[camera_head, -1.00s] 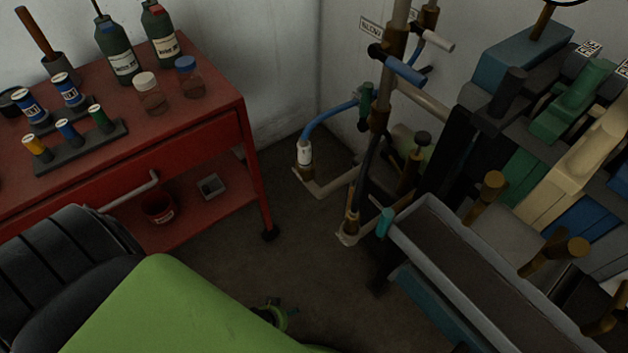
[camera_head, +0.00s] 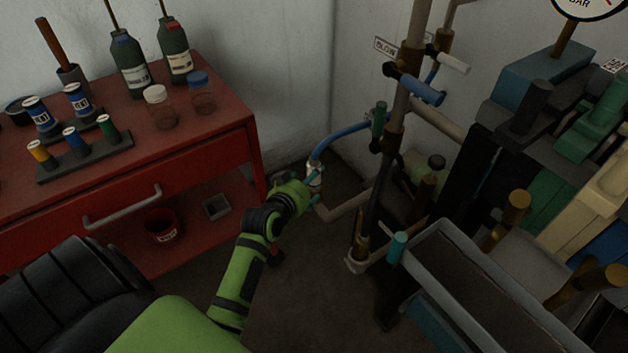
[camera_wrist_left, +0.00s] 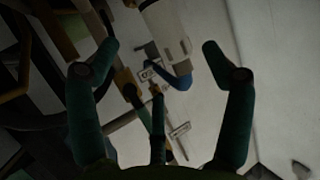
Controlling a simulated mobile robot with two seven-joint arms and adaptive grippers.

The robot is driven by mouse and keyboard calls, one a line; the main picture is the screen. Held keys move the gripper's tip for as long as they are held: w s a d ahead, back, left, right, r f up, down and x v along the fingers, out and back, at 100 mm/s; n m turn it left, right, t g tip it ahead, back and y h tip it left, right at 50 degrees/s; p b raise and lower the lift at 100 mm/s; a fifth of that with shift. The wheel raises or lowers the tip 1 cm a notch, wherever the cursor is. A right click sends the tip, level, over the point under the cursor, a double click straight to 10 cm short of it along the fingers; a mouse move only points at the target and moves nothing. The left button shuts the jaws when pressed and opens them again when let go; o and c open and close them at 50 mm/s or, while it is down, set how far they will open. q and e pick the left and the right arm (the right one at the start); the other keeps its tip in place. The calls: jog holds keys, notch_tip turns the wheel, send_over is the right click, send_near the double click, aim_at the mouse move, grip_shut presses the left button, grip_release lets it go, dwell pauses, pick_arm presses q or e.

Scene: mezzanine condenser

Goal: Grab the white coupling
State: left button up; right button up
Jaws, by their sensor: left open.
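The white coupling (camera_head: 315,168) sits at the lower end of a blue hose (camera_head: 340,135), on a brass fitting near the wall. My left gripper (camera_head: 313,187) is right beside the coupling and partly hides it and the fitting in the head view. In the left wrist view the white coupling (camera_wrist_left: 168,30) shows between and beyond the spread fingers of my left gripper (camera_wrist_left: 160,52). The gripper is open and not closed on it. I cannot tell whether a finger touches it. My right gripper is not in view.
A red cart (camera_head: 195,150) with bottles, jars and spools stands left of my left arm. Vertical pipes (camera_head: 397,125) with a blue-handled valve (camera_head: 415,88) rise just right of the coupling. A grey trough (camera_head: 480,290) and machine blocks fill the right side.

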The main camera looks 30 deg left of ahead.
pick_arm(q)
jog(key=x, duration=0.5)
jog(key=shift+w+a+f, duration=0.1)
jog(key=shift+a+f, duration=0.05)
jog(key=shift+a, duration=0.15)
grip_shut()
jog(key=shift+r, duration=0.2)
